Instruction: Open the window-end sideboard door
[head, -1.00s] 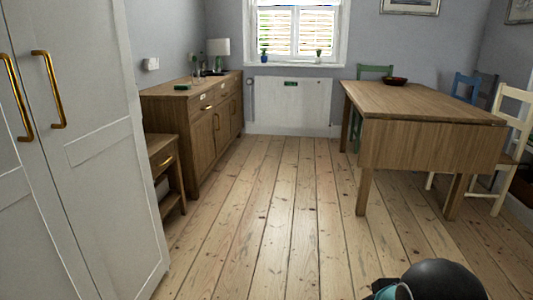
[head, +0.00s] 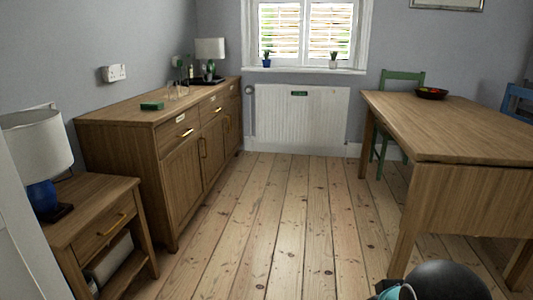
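The wooden sideboard (head: 184,187) stands along the left wall in the head view, with drawers above and doors below. Its window-end door (head: 233,122) is at the far end near the radiator, seen at a steep angle, and looks shut. A dark rounded part of my arm (head: 440,281) shows at the bottom right. My gripper's fingers cannot be made out, and the sideboard is well ahead of me.
A side table (head: 92,217) with a blue lamp (head: 42,165) stands at near left. A wooden dining table (head: 455,130) is on the right, with a green chair (head: 400,82) behind. Free floorboards (head: 285,215) run between to the white radiator (head: 298,118).

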